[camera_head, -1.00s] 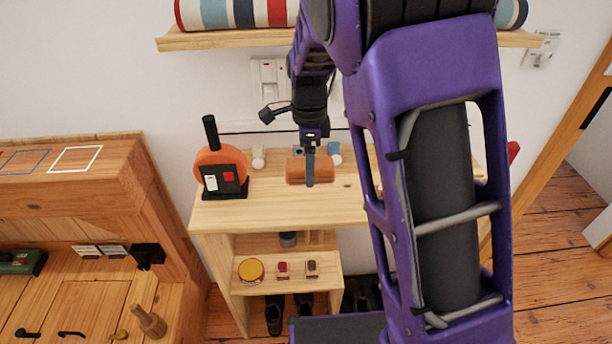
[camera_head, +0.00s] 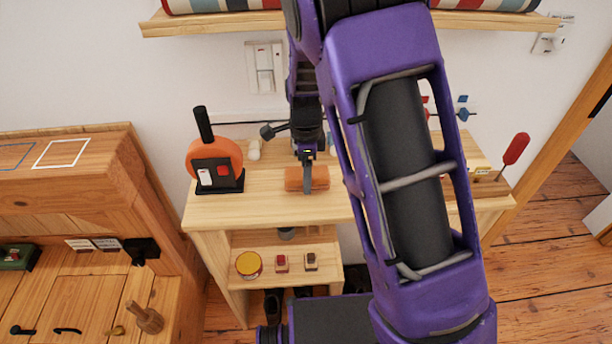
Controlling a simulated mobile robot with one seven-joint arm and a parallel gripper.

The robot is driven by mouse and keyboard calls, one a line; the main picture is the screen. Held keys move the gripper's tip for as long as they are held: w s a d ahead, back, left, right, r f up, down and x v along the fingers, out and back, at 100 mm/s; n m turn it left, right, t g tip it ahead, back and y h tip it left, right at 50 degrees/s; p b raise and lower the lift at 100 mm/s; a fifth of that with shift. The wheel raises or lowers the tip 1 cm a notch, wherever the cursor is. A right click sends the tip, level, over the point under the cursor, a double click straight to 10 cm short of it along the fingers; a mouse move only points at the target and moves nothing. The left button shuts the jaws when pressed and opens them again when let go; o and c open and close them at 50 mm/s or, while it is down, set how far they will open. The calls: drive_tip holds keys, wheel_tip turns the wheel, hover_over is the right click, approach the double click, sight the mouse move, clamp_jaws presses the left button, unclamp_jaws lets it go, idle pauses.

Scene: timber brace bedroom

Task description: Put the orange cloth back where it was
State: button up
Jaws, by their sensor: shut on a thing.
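The orange cloth (camera_head: 319,178) is a small rolled or folded bundle at the middle of the light wooden table's top (camera_head: 265,209). My gripper (camera_head: 307,182) comes down over it from above, and its jaws are shut on the cloth. The near finger covers a strip of the cloth's front. I cannot tell whether the cloth rests on the tabletop or hangs just above it. The white square outline (camera_head: 67,154) and part of a blue outline (camera_head: 14,156) are on the wooden cabinet top at the left.
An orange disc on a black stand (camera_head: 216,165) stands left of the cloth. A red-handled tool (camera_head: 515,149) stands at the table's right end. A shelf (camera_head: 200,25) with a striped roll hangs above. The lower shelf (camera_head: 318,286) holds a yellow-lidded tin (camera_head: 249,265) and small blocks.

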drive_tip(key=shift+f, duration=0.35)
drive_tip(key=shift+f, duration=0.1)
drive_tip(key=shift+f, duration=0.15)
drive_tip(key=o, duration=1.2)
wheel_tip(320, 180, up, 12)
drive_tip(key=p, duration=0.1)
drive_tip(key=shift+r, duration=0.25)
